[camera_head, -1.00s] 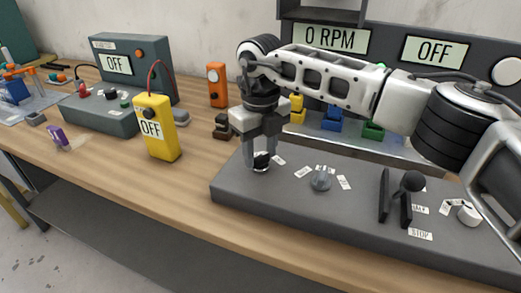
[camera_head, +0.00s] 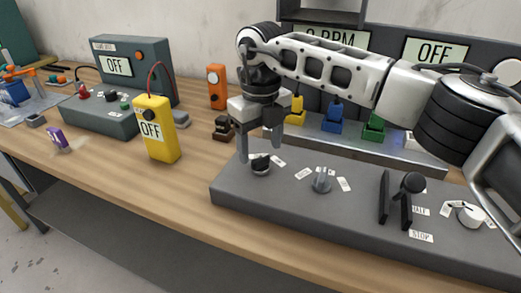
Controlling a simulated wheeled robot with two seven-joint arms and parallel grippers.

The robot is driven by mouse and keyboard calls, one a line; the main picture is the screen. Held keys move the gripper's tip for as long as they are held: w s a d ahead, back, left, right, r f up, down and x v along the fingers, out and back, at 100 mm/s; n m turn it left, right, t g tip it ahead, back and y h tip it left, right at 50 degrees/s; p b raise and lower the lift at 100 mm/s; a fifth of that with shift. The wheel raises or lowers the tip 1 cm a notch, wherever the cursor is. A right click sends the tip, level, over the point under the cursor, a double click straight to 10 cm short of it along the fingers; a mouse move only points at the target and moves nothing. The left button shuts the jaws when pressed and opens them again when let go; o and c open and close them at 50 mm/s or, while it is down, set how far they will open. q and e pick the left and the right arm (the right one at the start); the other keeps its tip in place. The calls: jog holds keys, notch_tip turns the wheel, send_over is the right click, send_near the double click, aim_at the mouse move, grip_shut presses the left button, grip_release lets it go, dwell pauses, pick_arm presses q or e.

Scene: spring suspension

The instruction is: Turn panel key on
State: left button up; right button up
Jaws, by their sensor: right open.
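The panel key (camera_head: 260,166) is a small dark knob with a pale collar at the left end of the grey control panel (camera_head: 300,205). Two white labels lie just right of it. My right gripper (camera_head: 260,150) points down over the key with its fingers open and apart. Its fingertips are close above and behind the key; whether they touch it I cannot tell. The key's exact angle is hard to read. A display (camera_head: 436,50) behind the panel reads OFF. My left gripper is not in view.
Right of the key are a grey knob (camera_head: 322,180), black levers (camera_head: 384,197) and a white knob (camera_head: 471,214). A yellow meter (camera_head: 157,130) reading OFF stands left of the panel. Coloured blocks sit on a metal rail behind. Bare wooden bench lies front left.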

aim_at(261, 157)
notch_tip(261, 157, up, 14)
dwell(0.4)
